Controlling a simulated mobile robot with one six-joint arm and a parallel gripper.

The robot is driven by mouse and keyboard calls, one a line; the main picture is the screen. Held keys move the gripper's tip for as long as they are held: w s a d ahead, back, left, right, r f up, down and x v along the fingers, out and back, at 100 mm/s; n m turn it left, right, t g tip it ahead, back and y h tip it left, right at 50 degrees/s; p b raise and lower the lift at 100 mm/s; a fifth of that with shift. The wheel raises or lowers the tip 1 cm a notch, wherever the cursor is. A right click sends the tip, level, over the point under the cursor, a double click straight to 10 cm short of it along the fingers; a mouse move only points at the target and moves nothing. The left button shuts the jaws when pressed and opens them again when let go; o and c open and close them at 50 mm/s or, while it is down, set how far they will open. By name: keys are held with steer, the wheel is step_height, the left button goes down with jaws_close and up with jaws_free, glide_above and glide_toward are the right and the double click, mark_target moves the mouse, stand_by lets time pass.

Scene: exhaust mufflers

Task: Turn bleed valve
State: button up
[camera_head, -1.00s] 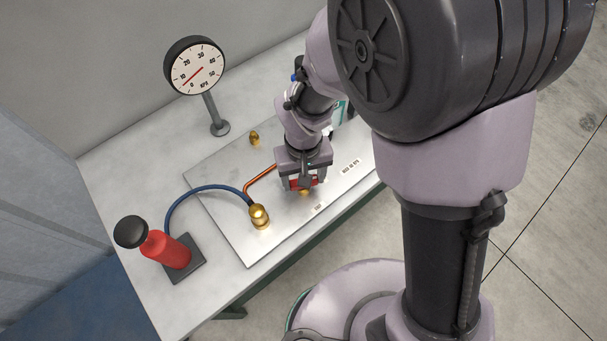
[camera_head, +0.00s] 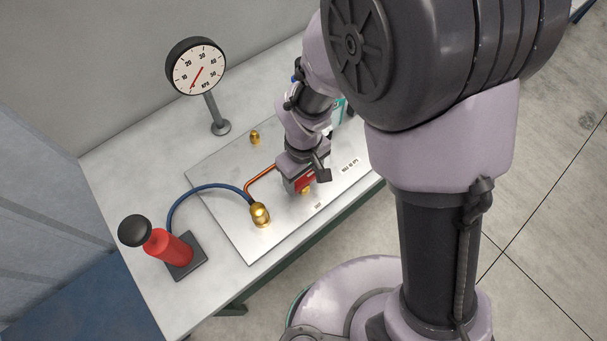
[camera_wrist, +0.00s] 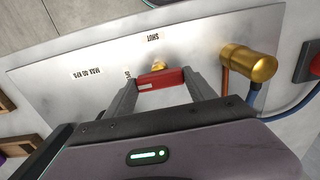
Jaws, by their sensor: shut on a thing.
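The bleed valve's red handle (camera_head: 304,183) is on the metal panel (camera_head: 236,238), above a small brass stem. In the wrist view, the red handle (camera_wrist: 161,79) lies between the two fingers of my gripper (camera_wrist: 163,77), which are shut on it. My gripper (camera_head: 306,181) partly hides the handle in the head view. In the wrist view, a SHUT label (camera_wrist: 152,37) lies beyond the handle, and another label (camera_wrist: 127,75) is partly hidden by the left finger. The pressure gauge (camera_head: 196,66) stands at the back; its red needle lies near the zero end.
A red hand pump (camera_head: 168,247) with a black knob stands at the table's left. A blue hose (camera_head: 199,188) runs from it to a brass fitting (camera_head: 260,214), close beside my gripper. An orange pipe (camera_head: 259,178) and a small brass cap (camera_head: 254,137) are behind.

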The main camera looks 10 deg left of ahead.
mark_target(304, 180)
steer(key=o, duration=1.4)
step_height(304, 180, up, 18)
steer(key=p, duration=0.6)
steer(key=shift+f, duration=0.25)
